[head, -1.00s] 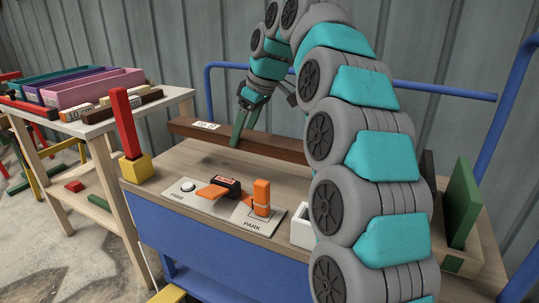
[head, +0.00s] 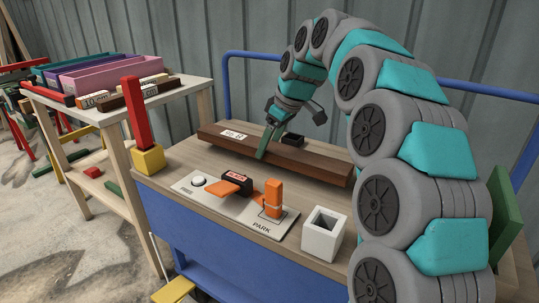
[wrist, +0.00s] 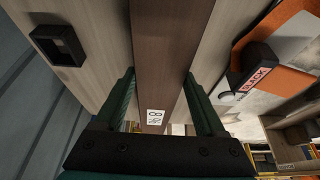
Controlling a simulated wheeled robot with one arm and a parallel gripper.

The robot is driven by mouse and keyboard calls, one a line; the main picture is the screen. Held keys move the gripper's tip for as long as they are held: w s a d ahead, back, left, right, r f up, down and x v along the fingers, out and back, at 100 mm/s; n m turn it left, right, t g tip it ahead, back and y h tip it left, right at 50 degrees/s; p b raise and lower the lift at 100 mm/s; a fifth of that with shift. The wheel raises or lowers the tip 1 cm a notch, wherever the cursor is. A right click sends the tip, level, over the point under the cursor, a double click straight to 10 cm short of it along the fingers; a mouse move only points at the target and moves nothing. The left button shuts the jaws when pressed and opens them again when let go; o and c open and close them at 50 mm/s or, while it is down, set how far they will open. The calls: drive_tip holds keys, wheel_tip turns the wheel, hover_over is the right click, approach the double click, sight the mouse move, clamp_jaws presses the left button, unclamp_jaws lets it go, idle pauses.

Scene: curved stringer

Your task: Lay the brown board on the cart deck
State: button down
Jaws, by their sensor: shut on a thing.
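The brown board (head: 305,163) is a long dark bar with a white label near its left end. It lies lengthwise over the back half of the wooden cart deck (head: 185,160). My gripper (head: 264,150) is shut on the board near its middle, one green finger showing on the near side. In the wrist view the board (wrist: 172,40) runs between both green fingers, its label close to the palm. The board is low and about level; I cannot tell whether its underside touches the deck. My arm comes close to its right end in the head view.
A small black open block (head: 293,139) sits behind the board. In front are the control panel with an orange lever (head: 273,194) and a white hollow box (head: 323,234). A red post on a yellow block (head: 148,158) stands at the left corner. A blue rail (head: 226,85) runs behind.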

sight(273, 147)
drive_tip(key=shift+f, duration=1.5)
drive_tip(key=shift+f, duration=0.1)
unclamp_jaws()
drive_tip(key=v, duration=1.2)
drive_tip(key=shift+p, duration=0.3)
